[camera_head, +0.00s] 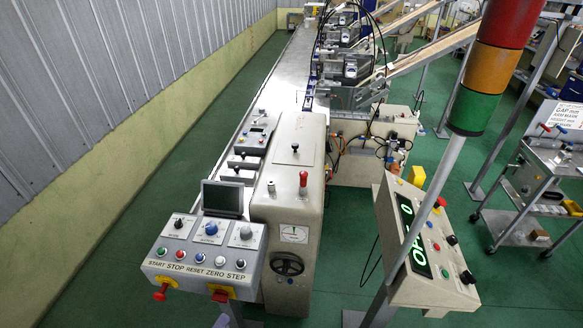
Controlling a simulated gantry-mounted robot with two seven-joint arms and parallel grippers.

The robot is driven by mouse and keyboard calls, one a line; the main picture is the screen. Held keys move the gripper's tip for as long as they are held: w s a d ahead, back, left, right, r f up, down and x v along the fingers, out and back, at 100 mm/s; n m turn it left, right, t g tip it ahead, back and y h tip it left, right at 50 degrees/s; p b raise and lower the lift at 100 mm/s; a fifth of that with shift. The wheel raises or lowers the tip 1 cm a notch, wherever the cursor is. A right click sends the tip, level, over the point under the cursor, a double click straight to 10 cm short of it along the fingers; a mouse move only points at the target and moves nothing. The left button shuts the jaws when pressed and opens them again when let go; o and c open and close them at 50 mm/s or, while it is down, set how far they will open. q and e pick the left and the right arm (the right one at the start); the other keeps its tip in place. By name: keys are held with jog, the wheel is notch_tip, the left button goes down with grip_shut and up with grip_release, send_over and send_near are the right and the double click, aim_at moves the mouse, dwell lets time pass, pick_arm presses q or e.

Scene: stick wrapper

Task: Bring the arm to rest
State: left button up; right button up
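Neither of my grippers can be made out in the head view, and no arm link of mine shows clearly. The stick wrapper machine (290,200) stands in the middle, with a long metal bed running away to the back. Its control panel (205,250) at the front carries START, STOP, RESET, ZERO and STEP buttons, with knobs above them. A small dark screen (222,198) stands behind that panel. A black handwheel (287,264) and a red-topped lever (303,180) are on the beige housing.
A tilted console (425,250) with a green-lit display stands at the right. A red, orange and green signal tower (490,70) rises beside it. A metal cart (535,180) is at the far right. Green floor (130,260) is clear along the left wall.

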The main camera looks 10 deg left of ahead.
pick_arm(q)
jog(key=s+d+r+m+g, duration=0.4)
jog(key=d+m+g, duration=0.15)
jog(key=m, duration=0.25)
jog(key=s+a+m+g+y, duration=0.2)
jog(key=s+m+g, duration=0.45)
jog(key=s, duration=0.35)
notch_tip(320, 180, up, 14)
jog(key=p, duration=1.5)
jog(key=shift+r+g, duration=0.25)
jog(key=shift+g, duration=0.05)
jog(key=shift+w+d, duration=0.1)
